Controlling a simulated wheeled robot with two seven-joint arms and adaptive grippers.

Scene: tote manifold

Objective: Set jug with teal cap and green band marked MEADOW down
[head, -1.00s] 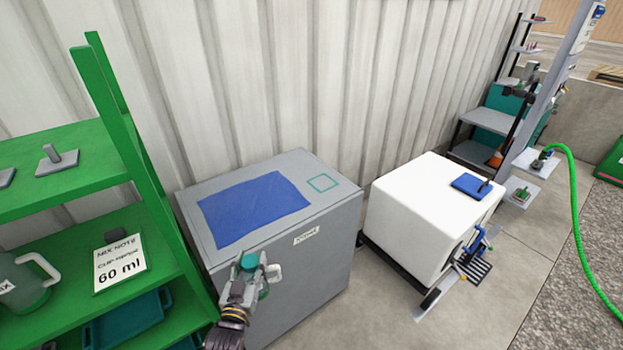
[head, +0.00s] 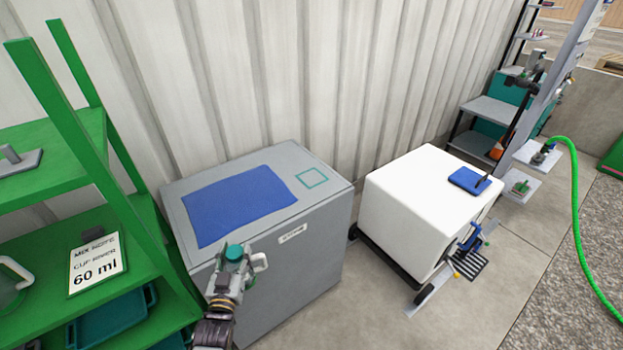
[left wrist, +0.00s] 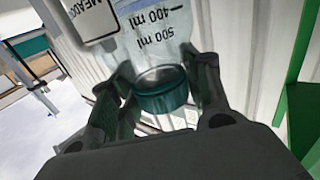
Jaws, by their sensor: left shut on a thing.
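The jug with a teal cap (head: 236,253) is in my left gripper (head: 230,276), in front of the near edge of the grey cabinet. Its pale handle sticks out to the right. In the left wrist view the clear jug (left wrist: 145,40) shows "400 ml" and "500 ml" marks and a label reading "MEADO", partly cut off. My left gripper (left wrist: 162,88) is shut with its fingers on either side of the teal cap. The green band is not clearly visible. My right gripper is not in view.
The grey cabinet (head: 322,240) carries a blue cloth (head: 238,203) and a teal square outline (head: 312,178), both free of objects. A green shelf (head: 130,225) with a "60 ml" note stands left. A white box (head: 415,210) on a dark base stands right.

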